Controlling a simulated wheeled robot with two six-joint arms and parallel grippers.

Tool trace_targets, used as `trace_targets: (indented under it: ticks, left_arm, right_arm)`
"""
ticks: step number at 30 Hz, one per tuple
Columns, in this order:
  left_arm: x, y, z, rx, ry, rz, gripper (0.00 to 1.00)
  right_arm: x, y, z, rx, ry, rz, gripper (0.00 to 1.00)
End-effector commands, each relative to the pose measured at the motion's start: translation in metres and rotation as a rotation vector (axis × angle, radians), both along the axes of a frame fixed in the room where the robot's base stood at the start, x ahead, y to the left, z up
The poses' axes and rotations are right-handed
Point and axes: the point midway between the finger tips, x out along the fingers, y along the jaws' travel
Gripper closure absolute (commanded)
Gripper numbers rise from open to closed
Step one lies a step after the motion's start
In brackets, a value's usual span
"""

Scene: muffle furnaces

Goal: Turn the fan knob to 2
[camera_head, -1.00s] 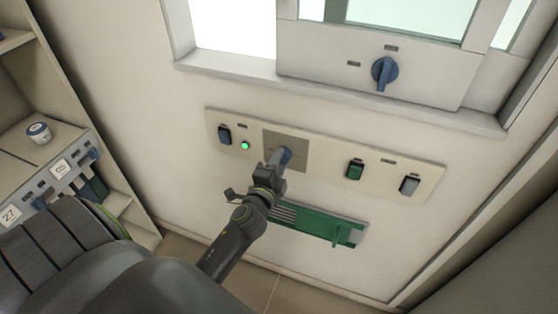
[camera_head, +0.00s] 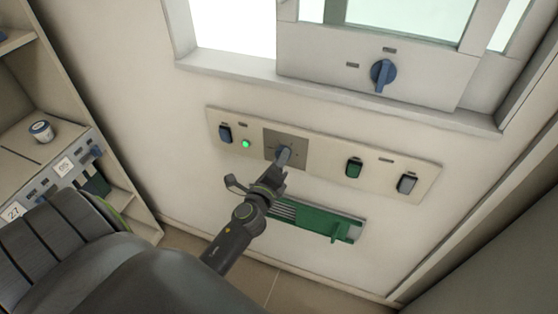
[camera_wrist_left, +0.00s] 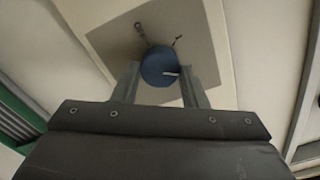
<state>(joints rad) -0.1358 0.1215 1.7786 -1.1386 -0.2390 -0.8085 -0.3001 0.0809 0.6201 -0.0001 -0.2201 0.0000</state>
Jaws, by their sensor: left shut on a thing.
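A round blue knob (camera_head: 284,150) sits on a square grey plate (camera_head: 299,160) in the wall panel. The gripper partly hides the knob in the head view. My right gripper is not in view.
The cream panel (camera_head: 322,160) also has a blue switch (camera_head: 225,134), a lit green lamp (camera_head: 246,144), a green switch (camera_head: 354,167) and a grey switch (camera_head: 406,183). A green ledge (camera_head: 318,222) juts out below. Another blue knob (camera_head: 383,74) is above. Shelves stand left.

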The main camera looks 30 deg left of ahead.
Motion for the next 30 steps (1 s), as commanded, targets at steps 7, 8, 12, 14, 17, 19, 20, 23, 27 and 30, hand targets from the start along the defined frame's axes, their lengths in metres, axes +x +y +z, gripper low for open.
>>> trace_targets:
  ticks: [7, 8, 12, 14, 17, 19, 20, 23, 27, 30]
  left_arm:
    - [-0.0007, 0.0000, -0.0024, 0.012, 0.007, 0.000, 0.84]
    - [-0.0007, 0.0000, -0.0024, 0.012, 0.007, 0.000, 0.84]
    - [-0.0007, 0.0000, -0.0025, 0.011, 0.007, 0.000, 0.84]
    - [-0.0008, 0.0000, -0.0025, 0.011, 0.007, 0.000, 0.84]
    - [-0.0006, 0.0001, -0.0023, 0.011, 0.007, 0.000, 0.48]
    - [-0.0005, 0.0000, -0.0019, 0.011, 0.006, 0.001, 0.39]
    - [-0.0004, 0.0000, -0.0017, 0.011, 0.006, 0.001, 0.39]
    - [-0.0003, 0.0000, -0.0011, 0.011, 0.005, 0.000, 0.39]
    - [-0.0006, 0.0000, -0.0008, 0.011, 0.004, 0.000, 0.39]
    - [-0.0048, -0.0012, -0.0012, 0.010, 0.004, 0.000, 0.39]
  right_arm:
    - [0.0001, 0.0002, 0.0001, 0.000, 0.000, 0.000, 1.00]
    - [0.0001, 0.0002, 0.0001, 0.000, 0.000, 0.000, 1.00]
    - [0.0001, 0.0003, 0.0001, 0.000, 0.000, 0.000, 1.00]
    - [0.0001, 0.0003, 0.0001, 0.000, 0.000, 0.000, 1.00]
    - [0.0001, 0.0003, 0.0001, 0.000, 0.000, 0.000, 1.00]
    - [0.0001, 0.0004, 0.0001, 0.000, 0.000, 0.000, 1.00]
    - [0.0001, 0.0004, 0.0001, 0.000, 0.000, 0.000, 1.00]
    - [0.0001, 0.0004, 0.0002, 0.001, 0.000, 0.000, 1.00]
    - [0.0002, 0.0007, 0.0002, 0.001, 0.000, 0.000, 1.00]
    - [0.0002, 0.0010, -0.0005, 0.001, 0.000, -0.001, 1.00]
